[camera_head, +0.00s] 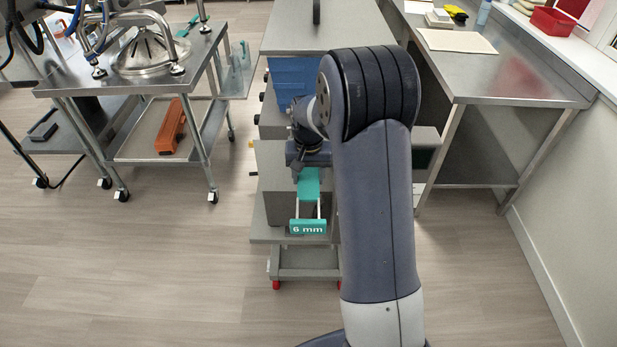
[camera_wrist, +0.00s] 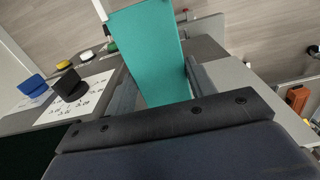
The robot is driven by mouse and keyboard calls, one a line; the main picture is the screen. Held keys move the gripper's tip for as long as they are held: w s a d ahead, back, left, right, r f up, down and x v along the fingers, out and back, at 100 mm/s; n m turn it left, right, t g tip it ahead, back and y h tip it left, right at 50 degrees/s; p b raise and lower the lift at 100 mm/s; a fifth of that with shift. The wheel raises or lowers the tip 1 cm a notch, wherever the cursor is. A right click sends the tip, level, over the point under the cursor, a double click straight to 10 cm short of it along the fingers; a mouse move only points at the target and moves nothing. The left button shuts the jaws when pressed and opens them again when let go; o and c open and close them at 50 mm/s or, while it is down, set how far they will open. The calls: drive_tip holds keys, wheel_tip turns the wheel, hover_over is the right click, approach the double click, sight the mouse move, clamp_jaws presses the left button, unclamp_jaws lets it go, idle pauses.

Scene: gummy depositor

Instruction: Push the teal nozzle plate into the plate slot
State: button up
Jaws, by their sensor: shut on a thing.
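The teal nozzle plate (camera_head: 309,183) is held level with my gripper (camera_head: 308,168) in the head view, at the grey machine in the middle. A teal tag reading "6 mm" (camera_head: 308,227) sits at its near end, joined by light rails. In the wrist view the teal plate (camera_wrist: 148,48) extends away from between my two grey fingers (camera_wrist: 162,88), which are shut on it. The plate slot cannot be made out; my arm covers much of the machine's right side.
The grey machine housing (camera_head: 272,185) stands beside the plate, above a low base with red feet. A steel trolley (camera_head: 205,110) with an orange item (camera_head: 171,127) is at left. A steel table (camera_head: 500,85) is at right.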

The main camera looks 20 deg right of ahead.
sight(309, 170)
drive_tip(key=shift+w+d+p, duration=0.25)
drive_tip(key=shift+w, duration=0.55)
drive_tip(key=shift+w+d+p, duration=0.2)
drive_tip(key=shift+w+d, duration=0.05)
drive_tip(key=shift+w, duration=0.55)
drive_tip(key=shift+w+d+r, duration=0.1)
drive_tip(key=shift+w, duration=0.2)
drive_tip(key=shift+r, duration=0.1)
drive_tip(key=o, duration=1.6)
wheel_tip(309, 170, up, 10)
drive_tip(key=b, duration=0.1)
drive_tip(key=shift+s+r, duration=0.2)
drive_tip(key=shift+s, duration=0.1)
drive_tip(key=shift+f, duration=0.1)
